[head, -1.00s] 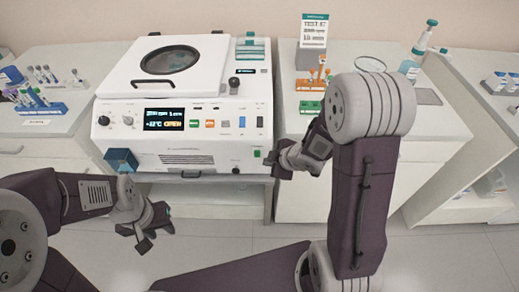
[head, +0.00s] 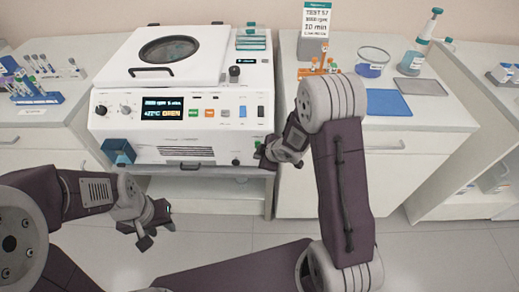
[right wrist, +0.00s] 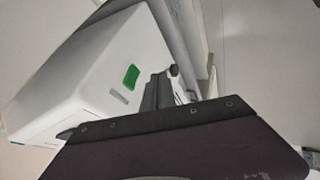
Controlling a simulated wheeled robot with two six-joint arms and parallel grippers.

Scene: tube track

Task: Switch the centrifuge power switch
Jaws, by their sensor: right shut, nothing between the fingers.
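The white centrifuge (head: 110,125) stands on the left counter, its round-windowed lid on top and its lit display (head: 162,109) facing me. My right gripper (head: 266,157) is shut and empty beside the lower right corner of the centrifuge's front. In the right wrist view, its dark fingers (right wrist: 155,92) are close to the white housing. A green switch (right wrist: 131,76) shows on the housing there, left of the fingers and apparently apart from them. A black knob (right wrist: 174,70) lies just beyond the fingers. My left gripper (head: 152,228) is open and empty, low in front of the counter.
Tube racks (head: 35,93) stand at far left. The right counter holds a sign (head: 316,20), a blue mat (head: 388,102), a glass dish (head: 372,68) and a bottle (head: 413,57).

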